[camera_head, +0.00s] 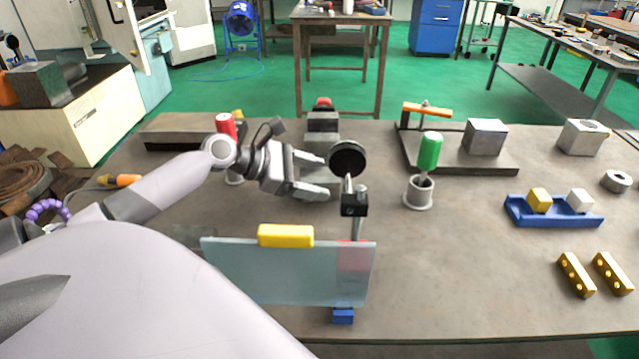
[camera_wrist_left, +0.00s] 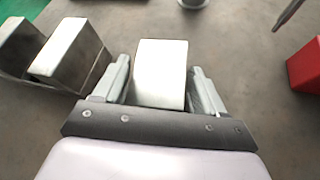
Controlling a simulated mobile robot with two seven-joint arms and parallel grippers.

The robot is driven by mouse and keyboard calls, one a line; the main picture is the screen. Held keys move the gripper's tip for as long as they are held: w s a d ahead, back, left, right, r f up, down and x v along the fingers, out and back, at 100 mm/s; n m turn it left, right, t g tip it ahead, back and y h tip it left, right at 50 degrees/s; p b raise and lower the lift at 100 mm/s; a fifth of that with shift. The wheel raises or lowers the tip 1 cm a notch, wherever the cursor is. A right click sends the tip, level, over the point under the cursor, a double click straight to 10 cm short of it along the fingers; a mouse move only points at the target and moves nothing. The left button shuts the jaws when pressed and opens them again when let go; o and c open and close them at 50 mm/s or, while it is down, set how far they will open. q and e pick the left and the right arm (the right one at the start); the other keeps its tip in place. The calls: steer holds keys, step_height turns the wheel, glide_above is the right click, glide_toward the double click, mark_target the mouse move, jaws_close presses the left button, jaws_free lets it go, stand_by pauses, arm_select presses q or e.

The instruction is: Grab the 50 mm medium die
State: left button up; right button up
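My left gripper (camera_head: 322,178) reaches in from the left, low over the bench and in front of the grey vise-like fixture (camera_head: 322,122). In the left wrist view a pale, smooth block (camera_wrist_left: 160,72), which looks like the die, sits between the two fingers of my left gripper (camera_wrist_left: 160,75). The fingers are spread, one on each side of the block; a narrow gap seems to show at its left, and firm contact cannot be told. In the head view the block is mostly hidden by the fingers and blends with the fixture. My right gripper is not in view.
A dial on a stand (camera_head: 348,160) stands right of the fingertips. A translucent panel with a yellow top (camera_head: 286,236) stands in front. A green-handled tool (camera_head: 430,152) sits in a cup. Metal blocks (camera_head: 486,136) and a blue tray (camera_head: 553,218) lie right.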

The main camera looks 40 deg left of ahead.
arm_select(q)
steer(key=shift+f, duration=0.1)
jaws_close()
steer(key=shift+r, duration=0.25)
